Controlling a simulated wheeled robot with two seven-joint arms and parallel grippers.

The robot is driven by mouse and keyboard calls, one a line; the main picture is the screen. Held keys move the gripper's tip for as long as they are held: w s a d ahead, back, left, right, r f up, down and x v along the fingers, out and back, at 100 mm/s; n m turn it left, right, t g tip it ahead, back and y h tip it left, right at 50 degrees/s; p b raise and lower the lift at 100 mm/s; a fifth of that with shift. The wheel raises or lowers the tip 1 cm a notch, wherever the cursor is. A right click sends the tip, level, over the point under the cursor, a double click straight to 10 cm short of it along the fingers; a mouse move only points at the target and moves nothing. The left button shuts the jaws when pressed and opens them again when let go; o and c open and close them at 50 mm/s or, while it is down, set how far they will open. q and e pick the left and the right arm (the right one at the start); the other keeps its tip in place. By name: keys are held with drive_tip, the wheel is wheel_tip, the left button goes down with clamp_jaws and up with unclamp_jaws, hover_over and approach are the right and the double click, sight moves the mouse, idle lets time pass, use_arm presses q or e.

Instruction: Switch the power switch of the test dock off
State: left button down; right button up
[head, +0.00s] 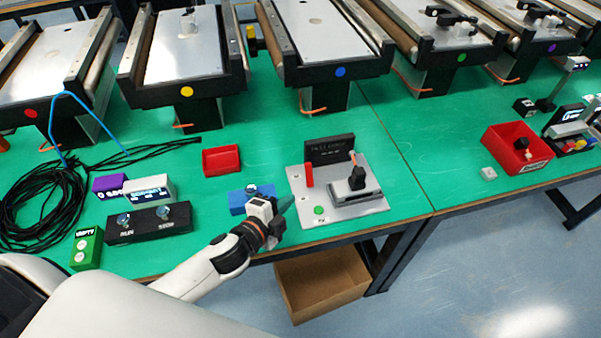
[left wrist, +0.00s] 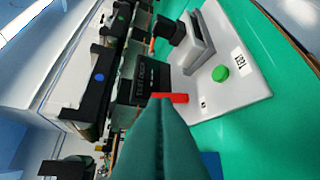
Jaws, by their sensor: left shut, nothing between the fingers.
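The test dock is a light grey plate (head: 345,210) with a black labelled panel (head: 330,149) at its back. A red lever (head: 309,175) stands upright at its left side and looks like the power switch. A round green button (head: 319,210) sits near the front, and a grey and black device (head: 355,188) stands at the right. My left gripper (head: 287,204) is shut and empty, just left of the plate. In the left wrist view its teal fingers (left wrist: 162,105) overlap part of the red lever (left wrist: 174,97); contact cannot be told. My right gripper is out of view.
A blue block (head: 240,199) lies close beside my left gripper. A red tray (head: 221,160), a black two-knob box (head: 149,223) and coiled black cable (head: 45,200) lie farther left. Mini conveyors (head: 325,45) line the back. An open cardboard box (head: 318,285) stands below the table edge.

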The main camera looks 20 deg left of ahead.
use_arm(q)
drive_tip(key=p, duration=0.2)
approach(307, 168)
drive_tip(key=w+d, duration=0.2)
drive_tip(key=d, duration=0.1)
drive_tip(key=w+d, duration=0.1)
drive_tip(key=shift+d+f, duration=0.3)
drive_tip(key=shift+w+a+f, duration=0.2)
drive_tip(key=shift+w+a, duration=0.05)
drive_tip(key=shift+w, duration=0.25)
drive_tip(key=shift+w+a+f, duration=0.25)
drive_tip(key=shift+w, duration=0.2)
drive_tip(key=shift+w+a+f, duration=0.4)
drive_tip(key=shift+w+a, duration=0.1)
drive_tip(key=shift+w, duration=0.1)
drive_tip(key=shift+w+a+f, duration=0.2)
drive_tip(key=shift+w+a, duration=0.2)
drive_tip(key=shift+w, duration=0.15)
drive_tip(key=shift+r, duration=0.15)
drive_tip(key=shift+s, duration=0.1)
drive_tip(key=shift+a, duration=0.1)
